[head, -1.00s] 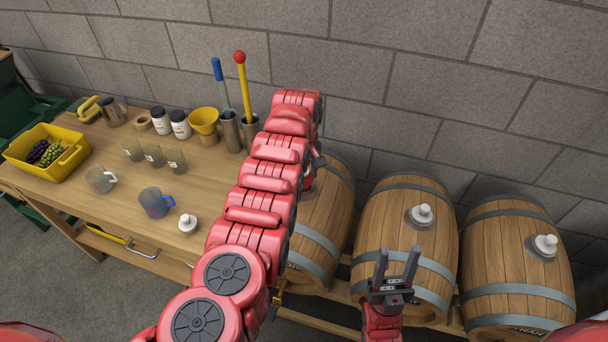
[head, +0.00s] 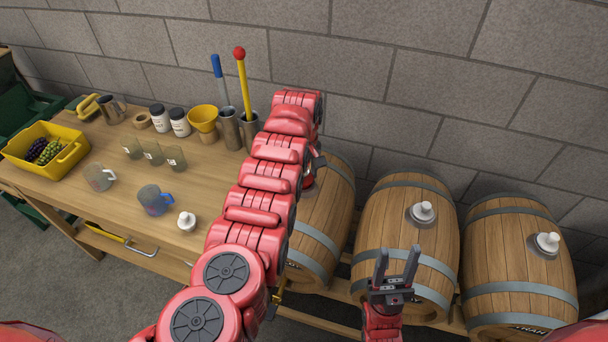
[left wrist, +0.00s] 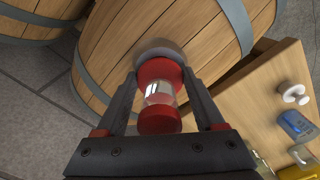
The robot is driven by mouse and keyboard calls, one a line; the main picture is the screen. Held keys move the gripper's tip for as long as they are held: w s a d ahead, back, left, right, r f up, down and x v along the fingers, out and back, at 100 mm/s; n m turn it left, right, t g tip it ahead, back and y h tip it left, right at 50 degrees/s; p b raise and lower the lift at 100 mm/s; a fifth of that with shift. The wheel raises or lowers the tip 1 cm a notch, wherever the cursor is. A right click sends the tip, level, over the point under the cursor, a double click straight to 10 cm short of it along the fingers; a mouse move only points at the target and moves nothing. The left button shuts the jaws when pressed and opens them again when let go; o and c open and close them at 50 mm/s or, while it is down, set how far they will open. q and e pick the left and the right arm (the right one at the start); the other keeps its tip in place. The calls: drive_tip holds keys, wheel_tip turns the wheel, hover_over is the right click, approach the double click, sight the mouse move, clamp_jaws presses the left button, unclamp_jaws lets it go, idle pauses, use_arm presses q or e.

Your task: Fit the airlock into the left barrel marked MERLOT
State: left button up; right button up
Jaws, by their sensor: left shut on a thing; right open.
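The left barrel (head: 332,205) stands partly behind my left arm in the head view; no MERLOT mark is readable. In the left wrist view, the barrel (left wrist: 120,45) has a grey ring (left wrist: 160,48) on its top. My left gripper (left wrist: 164,84) is shut on the airlock (left wrist: 158,93), a clear body between two red ends. The airlock's far end is right at the grey ring; whether it is seated inside cannot be told. In the head view, my left gripper is mostly hidden by the arm. My right gripper (head: 397,255) is open and empty in front of the middle barrel.
The middle barrel (head: 385,230) and right barrel (head: 500,260) each carry a white stopper. The workbench (head: 110,200) at left holds a yellow crate (head: 72,155), glasses, jars, a funnel (head: 203,118), jugs and a loose white stopper (head: 187,221).

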use_arm(q)
drive_tip(key=shift+f+b, duration=0.35)
drive_tip(key=shift+f, duration=0.1)
drive_tip(key=shift+s+f, duration=0.1)
idle(0.5)
